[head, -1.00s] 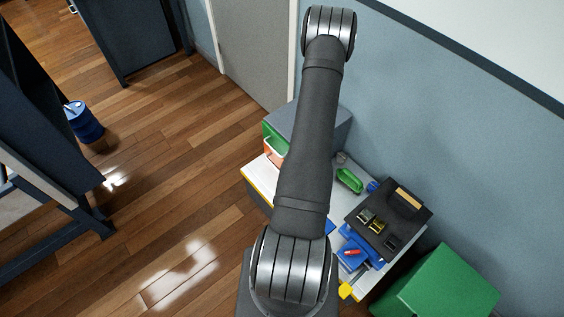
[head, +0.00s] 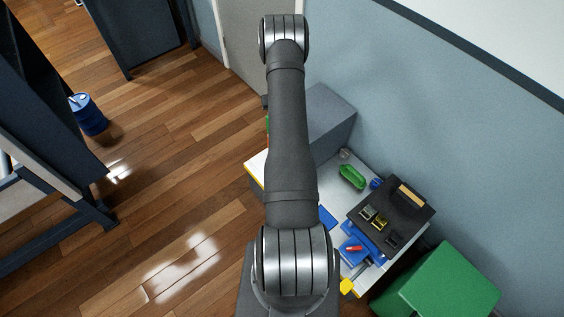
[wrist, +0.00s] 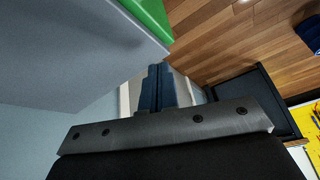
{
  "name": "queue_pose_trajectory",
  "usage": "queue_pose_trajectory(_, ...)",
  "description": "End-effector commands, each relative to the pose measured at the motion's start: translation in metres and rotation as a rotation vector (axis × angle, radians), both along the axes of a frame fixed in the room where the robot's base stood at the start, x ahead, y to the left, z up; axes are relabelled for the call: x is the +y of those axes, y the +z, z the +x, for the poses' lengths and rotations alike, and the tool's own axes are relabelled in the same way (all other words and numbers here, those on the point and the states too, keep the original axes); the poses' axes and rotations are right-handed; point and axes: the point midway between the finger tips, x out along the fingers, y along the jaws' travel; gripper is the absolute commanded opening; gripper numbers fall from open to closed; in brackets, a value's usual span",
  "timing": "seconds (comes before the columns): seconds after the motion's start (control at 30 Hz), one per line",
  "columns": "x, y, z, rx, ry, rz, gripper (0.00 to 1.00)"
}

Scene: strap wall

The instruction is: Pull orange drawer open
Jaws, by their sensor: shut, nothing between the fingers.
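A thin green strip of the cabinet's front (head: 268,124) shows at the left edge of my arm. In the wrist view the cabinet's grey side (wrist: 75,50) fills the upper left, with a green drawer front (wrist: 150,17) at its edge. My gripper (wrist: 159,68) is shut and empty, its two dark blue fingers together. It is beside the cabinet and appears apart from it.
A green box (head: 440,285) stands at lower right. The wooden floor to the left is open, with a blue bin (head: 90,116) beyond.

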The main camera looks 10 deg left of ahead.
Motion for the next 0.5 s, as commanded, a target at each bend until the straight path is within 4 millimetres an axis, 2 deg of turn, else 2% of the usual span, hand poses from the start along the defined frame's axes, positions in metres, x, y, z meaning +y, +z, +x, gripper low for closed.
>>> queue_pose_trajectory(0.03, 0.023, -0.012, -0.007, -0.029, -0.028, 0.01, 0.0)
queue_pose_trajectory(0.1, 0.045, -0.025, -0.014, -0.08, -0.09, 0.018, 0.0)
queue_pose_trajectory(0.27, 0.077, -0.053, -0.042, -0.183, -0.245, -0.013, 0.0)
queue_pose_trajectory(0.37, 0.079, -0.075, -0.066, -0.232, -0.385, -0.054, 0.0)
queue_pose_trajectory(0.5, 0.054, -0.113, -0.102, -0.269, -0.681, -0.09, 0.0)
